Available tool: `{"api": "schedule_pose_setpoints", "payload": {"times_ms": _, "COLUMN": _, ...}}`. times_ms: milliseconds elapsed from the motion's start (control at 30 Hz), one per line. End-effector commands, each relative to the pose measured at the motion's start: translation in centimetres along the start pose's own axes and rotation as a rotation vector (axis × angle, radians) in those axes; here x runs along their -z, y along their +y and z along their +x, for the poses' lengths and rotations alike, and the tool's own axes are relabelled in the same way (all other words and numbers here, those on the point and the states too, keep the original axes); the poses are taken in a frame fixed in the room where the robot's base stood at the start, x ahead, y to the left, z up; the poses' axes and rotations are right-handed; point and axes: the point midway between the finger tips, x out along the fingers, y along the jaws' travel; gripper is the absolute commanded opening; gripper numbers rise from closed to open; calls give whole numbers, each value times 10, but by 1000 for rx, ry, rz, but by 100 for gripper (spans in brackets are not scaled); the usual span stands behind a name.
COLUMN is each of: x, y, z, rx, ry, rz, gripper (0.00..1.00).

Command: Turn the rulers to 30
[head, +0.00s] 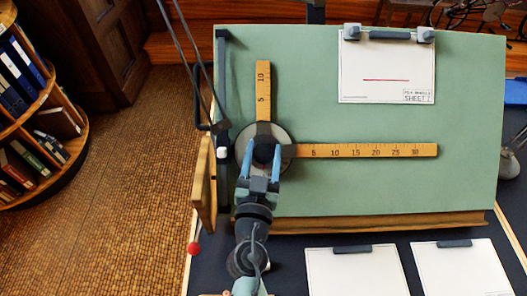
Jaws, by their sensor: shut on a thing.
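The drafting machine on the green board (355,185) has two yellow rulers at right angles. The long ruler (368,150) points right, nearly level, and the short ruler (263,90) points up. They meet at a round grey protractor head (283,135) with a dark knob in the middle. My gripper (264,157) has its blue fingers shut on the dark knob (266,150), coming from below. My gripper and arm hide the lower part of the head, and no angle scale can be read.
A white sheet (385,75) with a red line is clipped at the board's top right. Two blank-looking sheets (355,275) (462,270) lie on the dark table below. A black rail (222,100) runs down the board's left edge. A lamp arm (190,65) stands at left.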

Motion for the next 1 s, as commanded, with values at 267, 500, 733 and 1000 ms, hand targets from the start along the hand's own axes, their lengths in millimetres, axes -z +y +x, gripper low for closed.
{"api": "schedule_pose_setpoints", "payload": {"times_ms": 267, "x": 0, "y": 1, "z": 0, "rx": -1, "ry": -1, "rz": -3, "gripper": 0}}
{"api": "schedule_pose_setpoints", "payload": {"times_ms": 500, "x": 0, "y": 1, "z": 0, "rx": 42, "ry": -6, "rz": -47, "gripper": 0}}
{"api": "schedule_pose_setpoints", "payload": {"times_ms": 733, "x": 4, "y": 2, "z": 1, "rx": 145, "ry": -3, "rz": -148, "gripper": 0}}
{"api": "schedule_pose_setpoints", "payload": {"times_ms": 1000, "x": 6, "y": 2, "z": 1, "rx": 270, "ry": 4, "rz": -274, "gripper": 0}}
